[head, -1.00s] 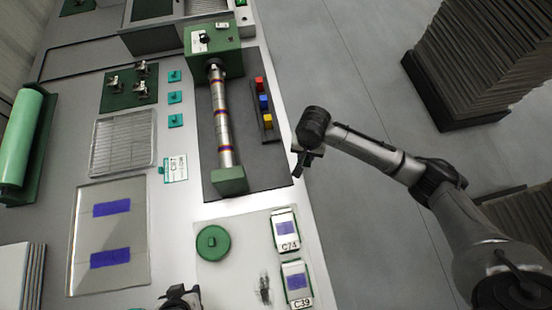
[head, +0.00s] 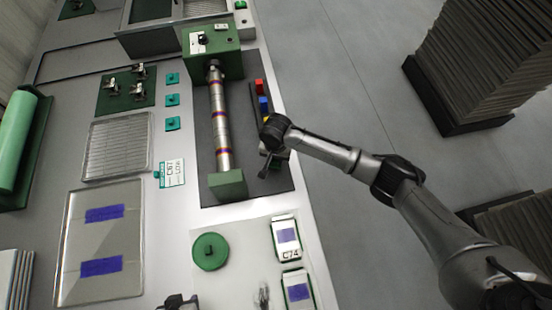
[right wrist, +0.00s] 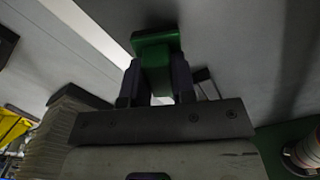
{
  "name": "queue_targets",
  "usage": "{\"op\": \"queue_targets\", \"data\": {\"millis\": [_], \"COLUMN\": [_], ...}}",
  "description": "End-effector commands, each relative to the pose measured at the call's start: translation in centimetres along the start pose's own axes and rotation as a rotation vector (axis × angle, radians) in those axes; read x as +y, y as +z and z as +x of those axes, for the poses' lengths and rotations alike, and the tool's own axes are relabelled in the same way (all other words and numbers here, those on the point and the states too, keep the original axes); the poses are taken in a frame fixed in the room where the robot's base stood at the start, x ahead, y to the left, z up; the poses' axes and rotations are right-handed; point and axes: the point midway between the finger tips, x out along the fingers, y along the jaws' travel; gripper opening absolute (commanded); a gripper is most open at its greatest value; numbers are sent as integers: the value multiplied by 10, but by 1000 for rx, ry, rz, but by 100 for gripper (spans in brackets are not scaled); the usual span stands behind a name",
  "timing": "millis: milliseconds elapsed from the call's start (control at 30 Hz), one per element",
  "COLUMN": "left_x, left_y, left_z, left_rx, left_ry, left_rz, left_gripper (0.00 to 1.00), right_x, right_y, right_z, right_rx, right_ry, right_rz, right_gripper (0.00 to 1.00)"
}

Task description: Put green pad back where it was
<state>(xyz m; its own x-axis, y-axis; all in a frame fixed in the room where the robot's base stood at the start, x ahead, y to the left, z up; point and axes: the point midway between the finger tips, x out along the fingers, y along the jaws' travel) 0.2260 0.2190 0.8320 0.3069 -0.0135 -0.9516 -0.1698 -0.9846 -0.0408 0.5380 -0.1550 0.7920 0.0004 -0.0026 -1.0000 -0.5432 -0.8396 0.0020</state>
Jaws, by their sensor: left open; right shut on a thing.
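The green pad (right wrist: 155,50) is in the right wrist view, between the two fingers of my right gripper (right wrist: 156,82), which is shut on it. In the head view, my right gripper (head: 267,165) is over the right side of the dark mat (head: 285,182), beside the lower end of the striped roller. It hides the lower end of the narrow rack with red (head: 259,86) and blue (head: 264,103) pads. The green pad cannot be made out clearly in the head view. My left gripper (head: 178,302) is open at the bottom edge, partly cut off.
The striped roller (head: 220,120) stands between green end blocks. A round green disc (head: 210,251) and two white-labelled trays (head: 286,238) are lower on the bench. Teal squares (head: 172,100) and a framed screen (head: 70,250) are left.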

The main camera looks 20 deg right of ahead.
Motion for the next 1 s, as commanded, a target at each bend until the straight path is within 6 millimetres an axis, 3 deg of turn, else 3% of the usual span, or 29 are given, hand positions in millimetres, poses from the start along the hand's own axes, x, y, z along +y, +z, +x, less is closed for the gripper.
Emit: {"op": "queue_targets", "data": {"millis": [100,533,567,600,800,1000], "left_x": [1,4,4,4,4,2], "left_y": [2,0,1,1,1,1], "left_z": [7,4,5,5,5,5], "left_rx": [0,1,1,1,1,0], "left_ry": [1,11,11,11,9,4], "left_rz": [-2,-13,-13,-13,-11,-5], "left_gripper": [43,43,43,43,43,43], "right_x": [0,0,0,0,0,0], "right_y": [0,0,0,0,0,0], "right_z": [16,19,19,19,19,19], "right_rx": [0,-1,0,0,0,0], "right_ry": [0,-1,-1,-1,-1,0], "right_rz": [0,0,0,0,0,0], "right_gripper": [3,3,28,32,50,50]}}
